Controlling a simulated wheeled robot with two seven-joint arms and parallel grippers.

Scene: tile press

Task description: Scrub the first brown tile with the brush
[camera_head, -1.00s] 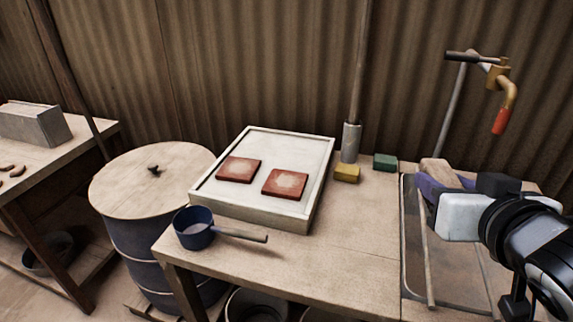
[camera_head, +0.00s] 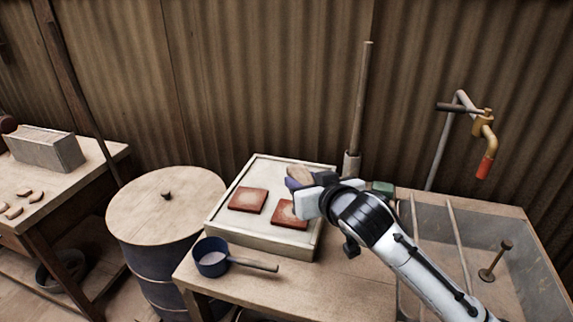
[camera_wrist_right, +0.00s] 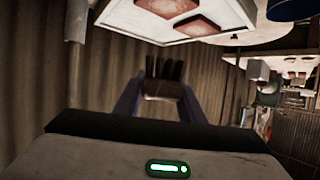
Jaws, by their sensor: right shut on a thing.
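Two square brown tiles lie on a pale raised tray (camera_head: 258,238): the left tile (camera_head: 248,201) and the right tile (camera_head: 287,217), which my right gripper partly covers. Both have a paler patch on top. Which one is the first tile I cannot tell. My right gripper (camera_head: 296,181) is over the right back part of the tray, with purple fingers shut on the brush (camera_head: 299,173). In the right wrist view the brush (camera_wrist_right: 162,88) sits between the fingers, its dark bristles pointing away. Contact with a tile cannot be seen. My left gripper is not in view.
A blue pan (camera_head: 211,258) with a handle stands at the tray's front left. A green block (camera_head: 383,188) and a pole (camera_head: 359,110) are behind my right arm. A basin (camera_head: 480,235) with a tap (camera_head: 484,135) is at the right. A lidded barrel (camera_head: 165,208) stands left.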

